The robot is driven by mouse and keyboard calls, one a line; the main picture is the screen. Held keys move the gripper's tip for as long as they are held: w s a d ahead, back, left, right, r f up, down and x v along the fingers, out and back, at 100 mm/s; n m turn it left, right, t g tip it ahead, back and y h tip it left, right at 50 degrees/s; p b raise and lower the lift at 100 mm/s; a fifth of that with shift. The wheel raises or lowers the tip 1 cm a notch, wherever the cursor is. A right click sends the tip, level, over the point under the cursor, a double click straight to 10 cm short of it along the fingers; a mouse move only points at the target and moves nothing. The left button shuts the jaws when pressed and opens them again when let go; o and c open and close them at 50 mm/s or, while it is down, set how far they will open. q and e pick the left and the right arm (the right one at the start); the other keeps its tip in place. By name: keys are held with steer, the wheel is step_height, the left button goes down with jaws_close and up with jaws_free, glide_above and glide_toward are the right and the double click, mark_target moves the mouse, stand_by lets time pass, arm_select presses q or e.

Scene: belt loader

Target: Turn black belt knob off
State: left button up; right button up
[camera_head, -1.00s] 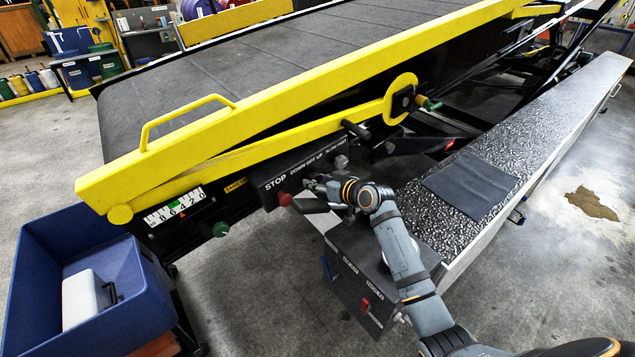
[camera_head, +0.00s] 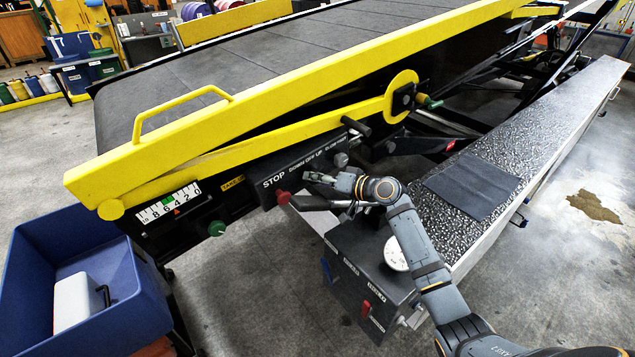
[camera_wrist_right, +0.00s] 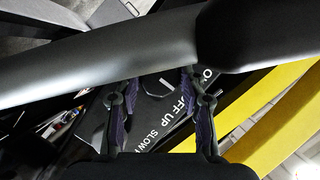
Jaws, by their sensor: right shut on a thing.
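The dark control panel (camera_head: 262,196) on the belt loader's side carries a red STOP button (camera_head: 283,197) and the labels DOWN OFF UP and SLOW FAST. My right gripper (camera_head: 312,178) is at the panel, just right of the STOP button. In the right wrist view its fingers (camera_wrist_right: 158,100) are on either side of the round black belt knob (camera_wrist_right: 155,86), shut on it. A pale line shows on the knob's face. A dark bar crosses that view and hides part of the panel. The knob is hidden by the gripper in the head view. My left gripper is not in view.
A grey knob (camera_head: 341,160) sits under SLOW FAST, close to my gripper. A lower dark box with a red switch (camera_head: 366,308) stands below my forearm. A green knob (camera_head: 216,228) is lower left. A yellow rail (camera_head: 270,93) runs above the panel.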

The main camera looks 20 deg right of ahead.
stand_by(0.5)
steer(key=o, duration=1.1)
steer(key=shift+s+d, duration=0.1)
steer(key=shift+v, duration=5.9)
steer(key=shift+d, duration=0.1)
